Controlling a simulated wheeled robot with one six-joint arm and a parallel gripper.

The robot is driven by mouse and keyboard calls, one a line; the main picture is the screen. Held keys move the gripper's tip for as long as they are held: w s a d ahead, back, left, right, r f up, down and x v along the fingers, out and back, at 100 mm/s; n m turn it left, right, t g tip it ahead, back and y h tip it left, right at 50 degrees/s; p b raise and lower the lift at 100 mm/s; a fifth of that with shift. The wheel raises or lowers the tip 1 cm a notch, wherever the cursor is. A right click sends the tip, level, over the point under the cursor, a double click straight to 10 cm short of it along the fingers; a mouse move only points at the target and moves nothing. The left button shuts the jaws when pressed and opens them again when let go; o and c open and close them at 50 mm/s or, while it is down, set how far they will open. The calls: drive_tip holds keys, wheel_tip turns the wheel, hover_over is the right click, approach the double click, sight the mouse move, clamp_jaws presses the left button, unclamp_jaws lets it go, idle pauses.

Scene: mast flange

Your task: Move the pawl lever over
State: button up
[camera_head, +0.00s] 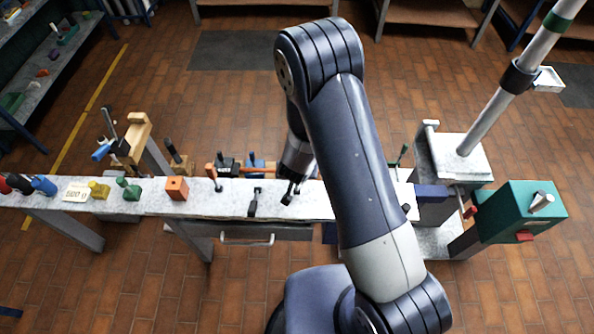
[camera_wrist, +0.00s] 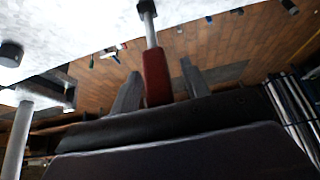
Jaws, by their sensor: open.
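A lever with a dark red grip (camera_wrist: 156,77) and a thin metal shaft shows in the wrist view; I take it as the pawl lever. My gripper (camera_wrist: 160,88) is open, with one grey finger on each side of the red grip. I cannot tell whether either finger touches it. The shaft runs up from the grip to a dark fitting by a pale surface. In the head view my arm hides much of the bench middle, and I cannot make out this lever or the fingertips clearly.
A long pale bench (camera_head: 145,205) crosses the head view, with several small blocks and clamps on it. A mast (camera_head: 505,85) rises from a pale block at the right. A green box (camera_head: 520,213) stands beside it. The tiled floor in front is mostly open.

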drive_tip(key=shift+r, duration=0.1)
drive_tip(key=p+v, duration=0.3)
drive_tip(key=v, duration=0.7)
drive_tip(key=shift+s+r, duration=0.25)
drive_tip(key=shift+r, duration=0.05)
drive_tip(key=b+x, duration=0.3)
drive_tip(key=x, duration=0.7)
drive_tip(key=shift+w+f, duration=0.15)
drive_tip(key=shift+f, duration=0.2)
drive_tip(key=shift+w+f, duration=0.15)
drive_tip(key=shift+s, duration=0.2)
drive_tip(key=shift+r, duration=0.2)
